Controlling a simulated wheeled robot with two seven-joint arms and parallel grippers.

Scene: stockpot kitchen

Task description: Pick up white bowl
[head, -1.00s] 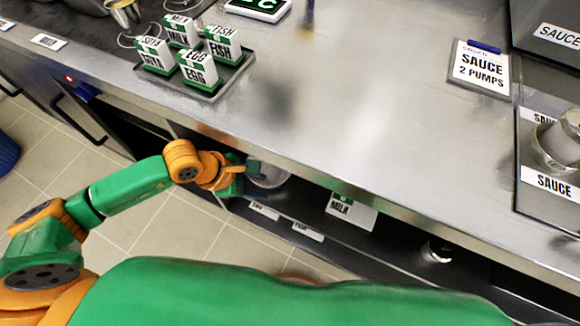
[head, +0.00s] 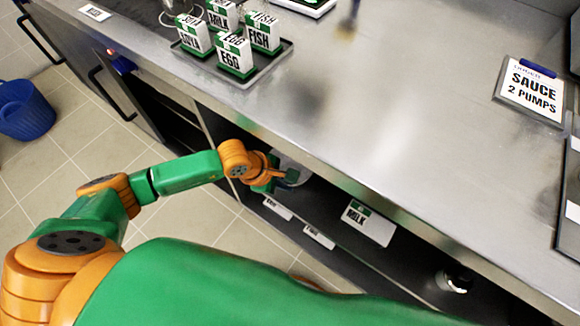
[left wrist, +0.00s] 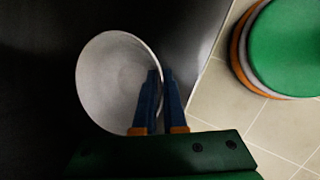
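The white bowl (left wrist: 105,85) is round and empty, and sits against a dark surface in the left wrist view. In the head view the bowl (head: 293,164) shows only in part under the counter edge, behind my left gripper (head: 281,172). In the left wrist view the two blue fingers (left wrist: 160,95) are close together at the bowl's right rim, one inside the bowl and one outside, with the wall between them. Whether the bowl touches the shelf cannot be told. My right gripper is not in view.
The steel counter (head: 400,110) overhangs the dark shelf close to my left gripper. A MILK-labelled white container (head: 369,222) stands on the shelf to the right. Labelled cartons sit in a tray (head: 262,73) on the counter. A blue bin (head: 25,110) stands on the floor.

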